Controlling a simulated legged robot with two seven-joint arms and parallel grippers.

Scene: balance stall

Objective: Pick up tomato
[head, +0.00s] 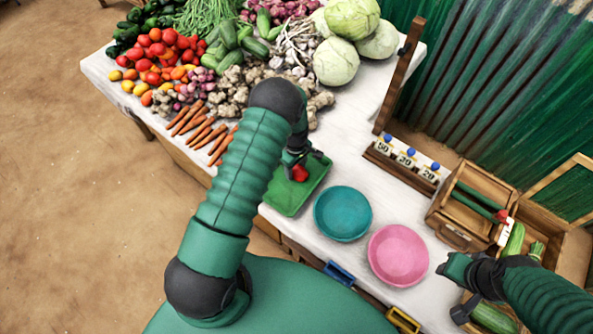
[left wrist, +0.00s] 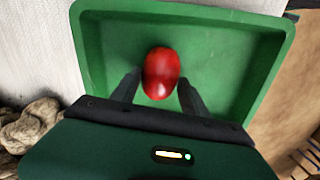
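A red tomato (left wrist: 160,73) is over the floor of the green tray (left wrist: 95,55); whether it rests there or hangs just above it, I cannot tell. It also shows in the head view (head: 299,173), near the back of the tray (head: 289,199). My left gripper (head: 297,168) points down at it. In the left wrist view the dark fingertips (left wrist: 160,80) are on either side of the tomato, very near its skin; contact is unclear. My right gripper (head: 442,267) is at the lower right, away from the tomato, its fingers too small to read.
A teal bowl (head: 342,213) and a pink bowl (head: 398,255) stand right of the tray. Carrots (head: 202,130), ginger (head: 238,92) and a red tomato pile (head: 167,48) lie behind. A weight rack (head: 405,161) and wooden box (head: 470,205) stand right.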

